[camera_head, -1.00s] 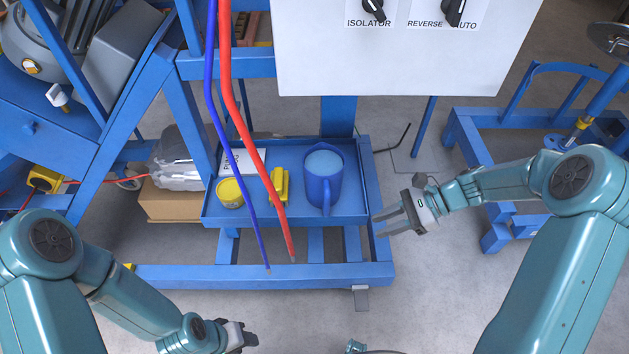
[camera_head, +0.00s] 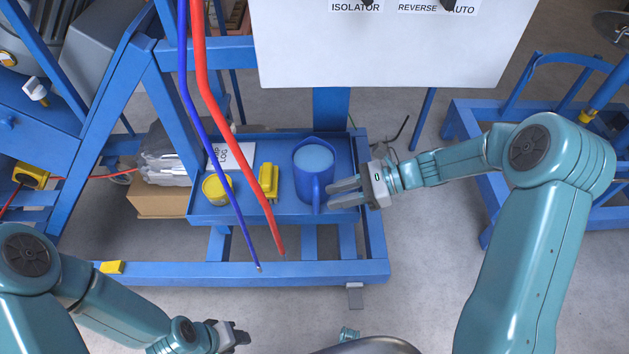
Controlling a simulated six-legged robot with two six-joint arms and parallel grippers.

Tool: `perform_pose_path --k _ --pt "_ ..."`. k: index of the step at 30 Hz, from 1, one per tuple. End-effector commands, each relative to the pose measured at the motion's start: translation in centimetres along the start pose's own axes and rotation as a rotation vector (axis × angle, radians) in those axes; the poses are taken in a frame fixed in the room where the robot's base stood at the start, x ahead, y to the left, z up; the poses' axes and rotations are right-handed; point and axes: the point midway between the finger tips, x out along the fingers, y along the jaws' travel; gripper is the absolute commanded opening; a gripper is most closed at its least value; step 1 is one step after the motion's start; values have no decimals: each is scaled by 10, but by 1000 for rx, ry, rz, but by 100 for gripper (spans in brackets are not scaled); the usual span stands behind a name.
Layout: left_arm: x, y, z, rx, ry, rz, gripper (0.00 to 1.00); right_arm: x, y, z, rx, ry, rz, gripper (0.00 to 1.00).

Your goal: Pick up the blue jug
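The blue jug (camera_head: 311,167) stands upright in the right part of a blue tray (camera_head: 216,214) on the blue frame. Its top looks light blue and its handle faces toward me. My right gripper (camera_head: 331,194) comes in from the right, with its two fingers apart and pointing left at the jug's handle side. The fingertips are close to the handle; I cannot tell whether they touch it. My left gripper (camera_head: 240,338) is low in the picture, well away from the tray, and its finger gap does not show clearly.
A yellow object (camera_head: 269,183), a yellow-topped tub (camera_head: 216,188) and a paper labelled LOG (camera_head: 232,157) share the tray. A red hose (camera_head: 230,140) and a blue hose (camera_head: 208,130) hang in front of its left part. A white control panel (camera_head: 390,50) overhangs the back.

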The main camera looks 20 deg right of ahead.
Motion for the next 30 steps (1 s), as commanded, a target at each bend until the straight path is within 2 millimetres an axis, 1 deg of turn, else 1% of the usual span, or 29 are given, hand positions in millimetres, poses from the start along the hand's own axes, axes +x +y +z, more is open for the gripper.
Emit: perform_pose_path --k 5,9,12,15,21,24,30 --pt "2 0 0 0 0 0 38 15 -1 -2 0 0 4 30" --pt "4 -1 0 0 0 0 38 39 -3 -4 -1 0 6 30" --pt "4 -2 0 0 0 0 38 51 -4 -4 -1 0 6 30" --pt "4 -2 0 0 0 0 38 56 -4 -4 -1 1 3 30" --pt "4 -2 0 0 0 0 38 56 -4 -4 -1 1 2 30" --pt "4 -2 0 0 0 0 38 56 -4 -4 -1 1 2 0" --pt "4 -1 0 0 0 0 38 55 -5 -2 -6 -1 1 0"
